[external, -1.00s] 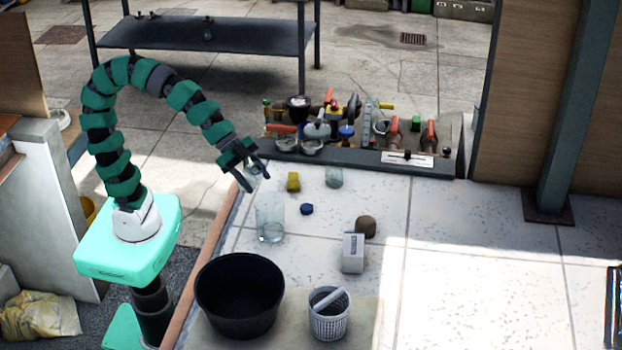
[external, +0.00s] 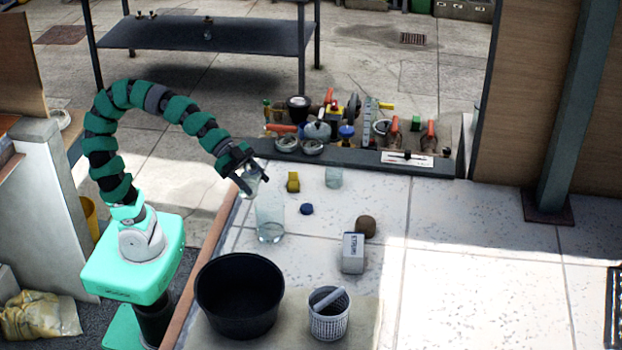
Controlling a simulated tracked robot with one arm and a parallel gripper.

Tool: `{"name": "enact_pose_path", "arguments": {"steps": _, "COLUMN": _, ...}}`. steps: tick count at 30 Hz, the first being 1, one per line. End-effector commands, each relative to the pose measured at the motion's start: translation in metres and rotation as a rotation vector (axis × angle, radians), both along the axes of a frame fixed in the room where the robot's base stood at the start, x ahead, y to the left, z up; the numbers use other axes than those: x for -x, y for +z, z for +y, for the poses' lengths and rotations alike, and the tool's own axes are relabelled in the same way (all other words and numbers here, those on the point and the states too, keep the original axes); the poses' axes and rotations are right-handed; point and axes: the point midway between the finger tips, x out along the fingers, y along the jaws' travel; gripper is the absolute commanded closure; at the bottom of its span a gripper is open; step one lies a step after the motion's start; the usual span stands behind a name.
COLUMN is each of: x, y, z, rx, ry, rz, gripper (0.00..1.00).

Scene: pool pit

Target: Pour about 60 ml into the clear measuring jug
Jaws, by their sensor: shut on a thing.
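A tall clear vessel, which looks like the measuring jug (external: 270,214), stands upright on the pale tiled surface. Its lower end looks slightly darker; I cannot tell whether that is liquid or a thick base. My gripper (external: 251,179) is shut on a small clear container (external: 250,183). The container is held just above and to the left of the jug's rim and looks tilted toward it. The gripper partly hides it. I cannot make out its liquid level or any stream.
A black tub (external: 240,295) and a white basket (external: 329,314) stand in front. A white box (external: 353,253), brown lump (external: 366,227), blue cap (external: 306,209), yellow block (external: 293,182) and clear cup (external: 333,178) lie around. A cluttered tray (external: 350,160) is behind.

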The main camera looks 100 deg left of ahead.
Motion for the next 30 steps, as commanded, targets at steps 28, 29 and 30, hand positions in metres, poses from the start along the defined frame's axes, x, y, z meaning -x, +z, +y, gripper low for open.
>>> {"name": "enact_pose_path", "arguments": {"steps": 28, "x": 0.004, "y": -0.056, "z": 0.005, "rx": 0.101, "ry": 0.002, "rz": -0.101, "gripper": 1.00}}
{"name": "enact_pose_path", "arguments": {"steps": 29, "x": 0.004, "y": -0.058, "z": 0.005, "rx": 0.104, "ry": 0.002, "rz": -0.104, "gripper": 1.00}}
{"name": "enact_pose_path", "arguments": {"steps": 30, "x": 0.004, "y": -0.057, "z": 0.006, "rx": 0.113, "ry": 0.002, "rz": -0.114, "gripper": 1.00}}
